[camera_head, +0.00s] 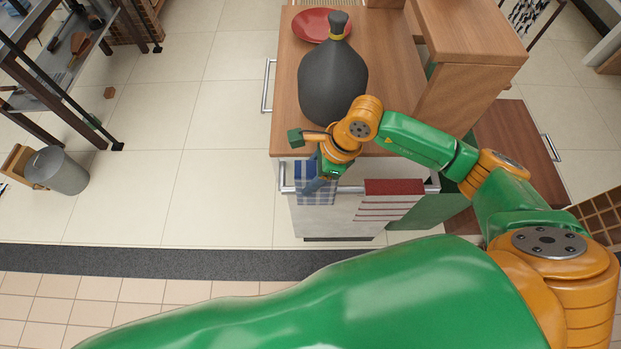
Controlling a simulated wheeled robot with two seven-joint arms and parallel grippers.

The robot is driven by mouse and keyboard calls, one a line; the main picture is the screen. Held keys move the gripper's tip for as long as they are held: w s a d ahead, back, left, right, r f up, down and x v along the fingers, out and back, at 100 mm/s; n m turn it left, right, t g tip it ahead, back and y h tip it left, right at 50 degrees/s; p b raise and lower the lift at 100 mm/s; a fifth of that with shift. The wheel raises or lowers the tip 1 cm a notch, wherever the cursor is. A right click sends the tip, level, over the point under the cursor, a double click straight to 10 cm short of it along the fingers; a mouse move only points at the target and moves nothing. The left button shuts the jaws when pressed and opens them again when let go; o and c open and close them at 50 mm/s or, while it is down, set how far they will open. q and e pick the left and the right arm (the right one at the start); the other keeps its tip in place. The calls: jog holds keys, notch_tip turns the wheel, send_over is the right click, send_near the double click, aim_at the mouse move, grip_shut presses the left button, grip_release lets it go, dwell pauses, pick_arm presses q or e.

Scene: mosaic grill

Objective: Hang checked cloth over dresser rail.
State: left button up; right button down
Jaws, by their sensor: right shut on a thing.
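The blue-and-white checked cloth (307,196) is at the left part of the dresser rail (346,190), on the dresser's near end. It shows both above and below the rail's line and looks draped over it. My right gripper (319,184) points down at the cloth and is shut on it. The gripper and wrist hide part of the cloth and rail, so I cannot tell how the cloth lies behind them. My left gripper is not in view.
A red-and-white striped cloth (394,188) hangs on the right part of the rail. A dark grey vase (330,83) and a red plate (318,24) stand on the wooden dresser (388,62). A grey bin (60,171) stands at left.

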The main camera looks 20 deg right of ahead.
notch_tip(320, 180, down, 6)
jog(key=b, duration=0.4)
jog(key=shift+s+f, duration=0.1)
jog(key=shift+s, duration=0.05)
jog(key=shift+f+b, duration=0.8)
jog(key=shift+b, duration=0.1)
jog(key=shift+c, duration=1)
grip_release()
